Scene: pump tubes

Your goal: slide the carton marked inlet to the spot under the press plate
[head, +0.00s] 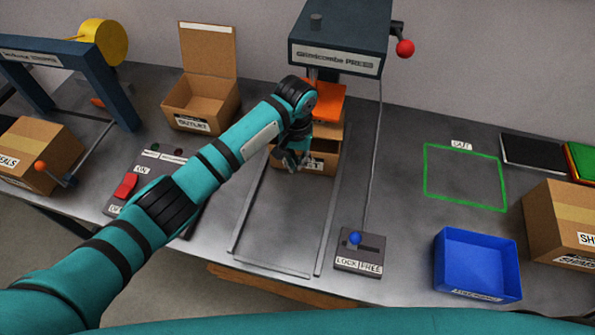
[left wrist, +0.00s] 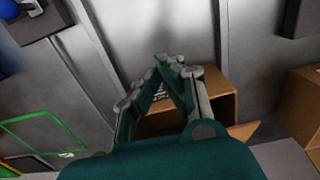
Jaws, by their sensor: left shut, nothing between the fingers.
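A small open brown carton (head: 318,157) stands between the rails beneath the press. The readable end of its label is "T"; my gripper covers the rest. The orange press plate (head: 323,103) is above and behind its front edge, and I cannot tell whether the carton is fully under it. My left gripper (head: 291,160) is shut and empty at the carton's near left side. The left wrist view shows its fingertips (left wrist: 168,62) together just over the carton's edge (left wrist: 215,85); contact is unclear. My right gripper is not in view.
Two rails (head: 325,225) run toward the front edge. A lock/free lever box (head: 358,250) stands right of them, a switch panel (head: 150,185) to the left. A carton marked outlet (head: 203,103) stands at back left. A blue bin (head: 476,265) and green outline (head: 465,178) are at right.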

